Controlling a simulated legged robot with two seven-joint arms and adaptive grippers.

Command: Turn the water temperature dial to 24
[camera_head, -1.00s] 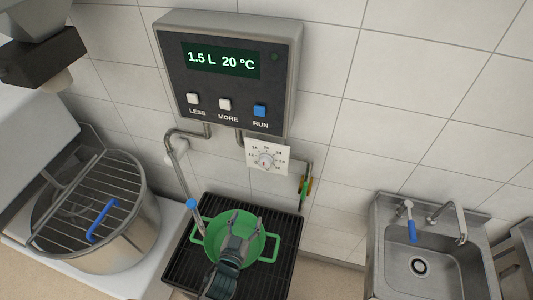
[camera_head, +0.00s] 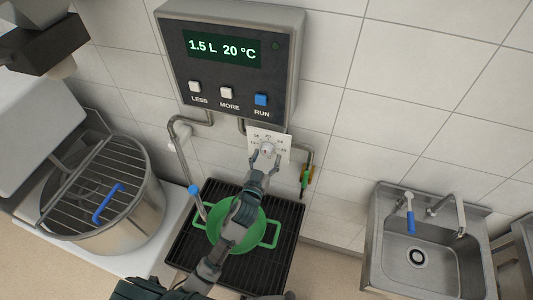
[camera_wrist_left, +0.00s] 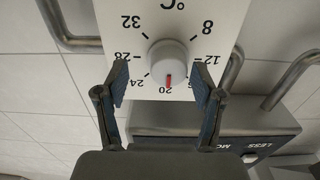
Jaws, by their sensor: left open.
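The water temperature dial (camera_head: 268,149) is a round pale knob on a white scale plate (camera_head: 284,142) on the wall below the control box. In the left wrist view the knob (camera_wrist_left: 168,58) has a red mark pointing at 20, and the plate (camera_wrist_left: 222,22) appears upside down. My left gripper (camera_head: 265,160) is open in front of the dial. In the left wrist view its fingers (camera_wrist_left: 161,84) stand either side of the knob, apart from it. The control box display (camera_head: 222,48) reads 1.5 L 20 °C.
A green pot (camera_head: 257,226) stands on a black grate (camera_head: 287,245) below the dial. Metal pipes (camera_head: 180,160) run beside the plate. A mixer bowl with a wire guard (camera_head: 130,220) is at left, a steel sink (camera_head: 386,258) at right.

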